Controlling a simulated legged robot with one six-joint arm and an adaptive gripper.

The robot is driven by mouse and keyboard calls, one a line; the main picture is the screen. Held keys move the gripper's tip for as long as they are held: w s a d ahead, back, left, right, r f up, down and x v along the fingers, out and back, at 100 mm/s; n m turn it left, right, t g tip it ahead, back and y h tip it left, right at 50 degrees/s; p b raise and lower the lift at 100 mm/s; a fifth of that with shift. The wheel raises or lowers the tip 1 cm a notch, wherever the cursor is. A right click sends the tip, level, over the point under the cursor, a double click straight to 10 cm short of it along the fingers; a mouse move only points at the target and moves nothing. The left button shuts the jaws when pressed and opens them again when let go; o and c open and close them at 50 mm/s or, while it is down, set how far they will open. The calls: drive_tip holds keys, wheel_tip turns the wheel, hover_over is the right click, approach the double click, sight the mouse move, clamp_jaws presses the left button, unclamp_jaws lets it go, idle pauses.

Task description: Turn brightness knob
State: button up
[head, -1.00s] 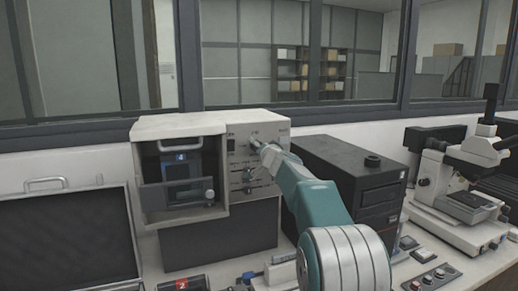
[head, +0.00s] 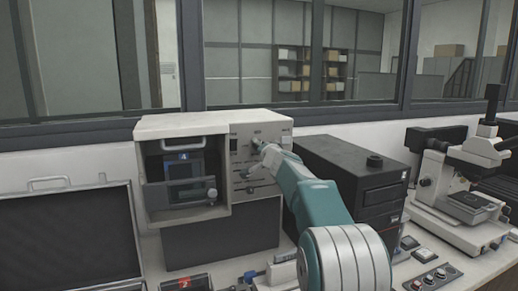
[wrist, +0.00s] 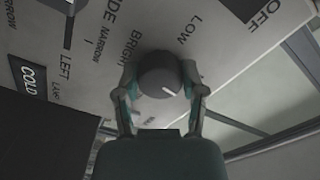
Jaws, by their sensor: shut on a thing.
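The brightness knob (wrist: 160,76) is a dark round knob with a white pointer line, on a pale panel lettered "BRIGHT" and "LOW" in the wrist view. The pointer aims to the lower right of that picture. My gripper (wrist: 160,92) has one finger on each side of the knob and is shut on it. In the head view my gripper (head: 264,147) reaches the upper part of the control panel (head: 240,165) of the beige machine. There the arm and fingers hide most of the knob.
Levers (head: 250,188) stick out of the panel below my gripper. A black computer case (head: 355,178) stands close to the right of my arm. A microscope (head: 470,180) is farther right, and an open case (head: 75,235) is at left.

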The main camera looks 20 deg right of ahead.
drive_tip(key=m, duration=1.1)
drive_tip(key=shift+d+f+m, duration=0.1)
drive_tip(key=shift+m, duration=0.2)
drive_tip(key=shift+f+m, duration=0.15)
drive_tip(key=shift+m, duration=1.05)
drive_tip(key=shift+w+f, duration=0.1)
drive_tip(key=o, duration=1.1)
drive_tip(key=shift+d, duration=0.1)
drive_tip(key=shift+o, duration=0.2)
drive_tip(key=shift+r, duration=0.2)
drive_tip(key=shift+r, duration=0.1)
drive_tip(key=s, duration=1.2)
